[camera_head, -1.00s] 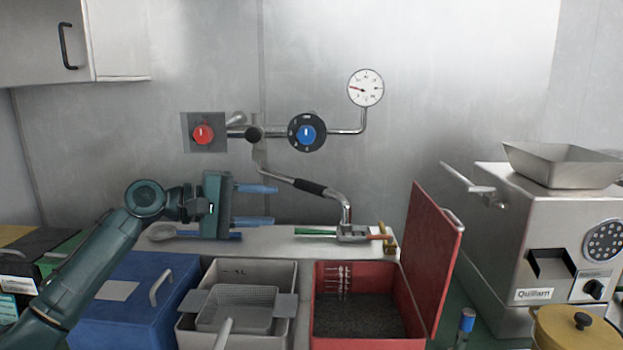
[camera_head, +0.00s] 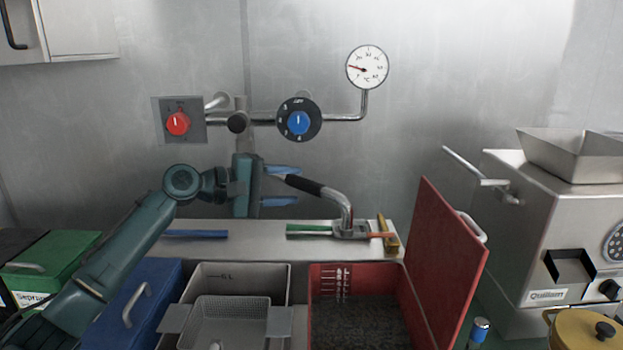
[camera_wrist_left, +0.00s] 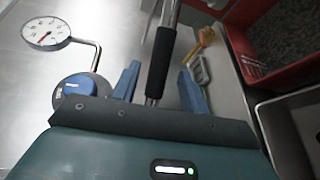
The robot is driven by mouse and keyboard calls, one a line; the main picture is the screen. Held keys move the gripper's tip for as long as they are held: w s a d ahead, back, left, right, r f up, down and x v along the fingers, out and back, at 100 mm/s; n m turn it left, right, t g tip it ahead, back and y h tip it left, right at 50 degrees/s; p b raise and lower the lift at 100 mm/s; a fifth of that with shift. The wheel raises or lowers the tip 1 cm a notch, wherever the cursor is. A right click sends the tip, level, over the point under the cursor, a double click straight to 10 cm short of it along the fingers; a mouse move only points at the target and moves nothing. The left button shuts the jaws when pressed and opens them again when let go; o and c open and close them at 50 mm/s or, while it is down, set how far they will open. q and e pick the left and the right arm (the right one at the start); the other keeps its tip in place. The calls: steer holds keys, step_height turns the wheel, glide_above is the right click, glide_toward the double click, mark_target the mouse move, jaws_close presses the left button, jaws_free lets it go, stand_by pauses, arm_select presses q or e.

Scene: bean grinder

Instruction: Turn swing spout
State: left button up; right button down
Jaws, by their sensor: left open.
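The swing spout (camera_head: 329,194) is a metal pipe with a black grip sleeve (camera_head: 304,185); it slants down to the right from behind my left gripper and bends down at its end. My left gripper (camera_head: 283,186) is open, with one blue finger above the other, just left of the sleeve. In the left wrist view the sleeve (camera_wrist_left: 159,66) lies between the two spread fingers (camera_wrist_left: 158,82), with no clear contact visible. The spout's wall joint is hidden behind my gripper. My right gripper is out of view.
A red knob (camera_head: 178,123), a blue knob (camera_head: 299,123) and a gauge (camera_head: 367,67) are on the wall. Tools lie on the ledge (camera_head: 250,242) below the spout. A grey sink (camera_head: 272,275) and a red box with a raised lid (camera_head: 446,262) stand in front.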

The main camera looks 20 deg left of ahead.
mark_target(298, 185)
arm_select(q)
steer(key=p+x, duration=0.1)
steer(key=x, duration=0.4)
steer(key=shift+w+d, duration=0.25)
steer(key=shift+c, duration=0.3)
steer(key=shift+f, duration=0.1)
jaws_close()
